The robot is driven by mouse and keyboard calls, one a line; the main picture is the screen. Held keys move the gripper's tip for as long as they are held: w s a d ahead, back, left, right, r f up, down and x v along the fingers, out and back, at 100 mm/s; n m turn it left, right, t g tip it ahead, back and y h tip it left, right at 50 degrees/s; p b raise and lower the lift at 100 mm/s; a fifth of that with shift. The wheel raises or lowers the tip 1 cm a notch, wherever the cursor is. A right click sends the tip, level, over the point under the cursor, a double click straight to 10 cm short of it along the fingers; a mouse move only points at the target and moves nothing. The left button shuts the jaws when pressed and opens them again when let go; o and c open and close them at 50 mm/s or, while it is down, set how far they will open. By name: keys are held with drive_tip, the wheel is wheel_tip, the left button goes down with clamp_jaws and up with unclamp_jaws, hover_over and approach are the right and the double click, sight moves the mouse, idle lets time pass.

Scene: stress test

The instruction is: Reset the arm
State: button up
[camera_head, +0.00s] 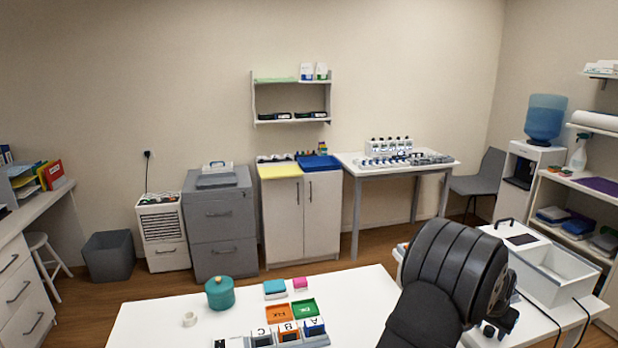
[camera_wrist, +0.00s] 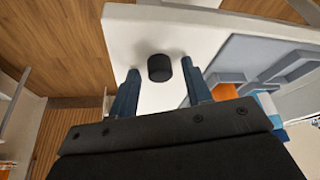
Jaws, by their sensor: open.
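My gripper (camera_wrist: 159,76) is open in the wrist view, with its two blue fingers spread apart. A short black round object (camera_wrist: 159,67) shows on a white surface (camera_wrist: 200,40) beyond the fingers, in line with the gap. I cannot tell how far off it is, and nothing is held between the fingers. In the head view my dark arm rises at the right of the front white table (camera_head: 150,325) and bends over to the right. The fingers cannot be made out there.
A white bin (camera_head: 565,275) stands right of my arm. The table's left part is clear.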

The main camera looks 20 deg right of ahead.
wheel_tip(320, 180, up, 5)
drive_tip(key=shift+f, duration=0.1)
drive_tip(key=s+r, duration=0.7)
drive_tip(key=s, duration=0.5)
drive_tip(key=w+a+f+n, duration=0.1)
drive_tip(key=w+a+f, duration=0.3)
drive_tip(key=w, duration=0.7)
drive_tip(key=w+a+f+n, duration=0.1)
drive_tip(key=w+a+f, duration=0.3)
drive_tip(key=w+a, duration=0.3)
drive_tip(key=w+a+f+n+t, duration=0.1)
drive_tip(key=w+a+f, duration=0.3)
drive_tip(key=w, duration=1.3)
drive_tip(key=shift+a+f, duration=0.3)
drive_tip(key=shift+a, duration=0.85)
